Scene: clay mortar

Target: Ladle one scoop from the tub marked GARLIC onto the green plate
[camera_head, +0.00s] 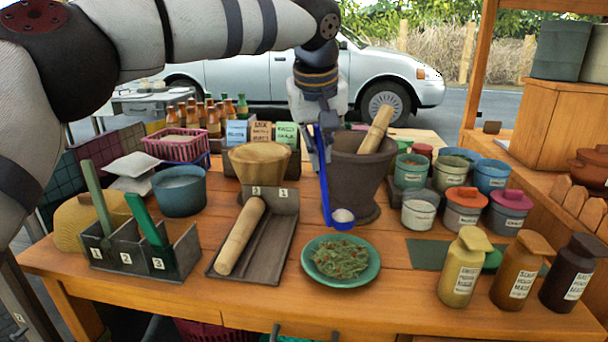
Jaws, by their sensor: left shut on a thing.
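My left gripper (318,142) comes down from the top and is shut on the handle of a blue ladle (323,182). The ladle hangs upright, in front of the dark mortar. Its bowl, at the low end, holds something pale and is just behind the green plate (341,284), apart from it in the picture. Shredded green and brownish food (342,258) lies on the plate. Several small tubs stand right of the mortar, among them an open grey tub (419,213) with pale contents. Their labels are too small to read, so I cannot tell which is GARLIC. My right gripper is not in view.
The mortar (358,180) with a wooden pestle (377,130) stands behind the ladle. A tray (270,250) with a wooden roller (240,236) lies left of the plate. Lidded tubs (464,209) and labelled bottles (463,270) stand to the right. Table in front of the plate is clear.

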